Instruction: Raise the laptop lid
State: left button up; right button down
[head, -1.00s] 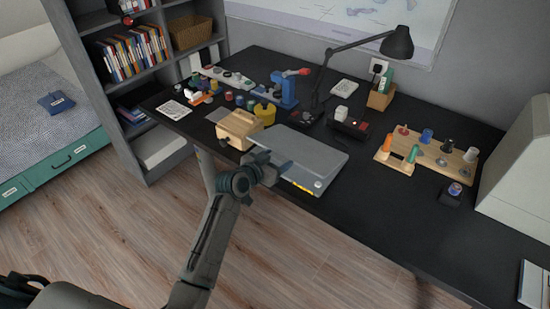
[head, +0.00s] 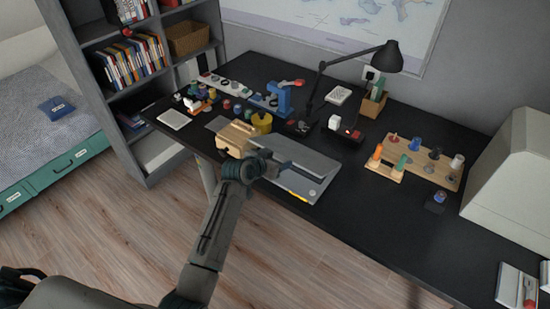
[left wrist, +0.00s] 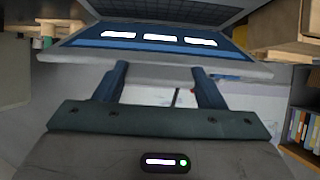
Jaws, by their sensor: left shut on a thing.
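The grey laptop (head: 300,187) lies near the front edge of the black desk. Its lid (head: 305,160) stands partly raised, with a strip of the base showing in front of it. My left gripper (head: 278,169) is shut on the lid's front edge, and its arm hides part of that side. In the left wrist view the fingers (left wrist: 160,88) meet the pale lid edge (left wrist: 150,75). Beyond it are a blue surface with white bright patches and the dark keyboard (left wrist: 185,10). My right gripper is not in view.
A wooden box (head: 233,139) stands close to the laptop's left. Behind are a yellow pot (head: 262,123), a desk lamp (head: 388,58) and a small red-and-black device. A wooden peg board (head: 430,165) stands to the right. The desk between laptop and peg board is clear.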

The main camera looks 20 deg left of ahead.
pick_arm(q)
jog(key=shift+r, duration=0.1)
dwell(0.4)
jog(key=o, duration=1.4)
jog(key=shift+b+v, duration=0.9)
jog(key=shift+v, duration=4.45)
jog(key=shift+r, duration=0.1)
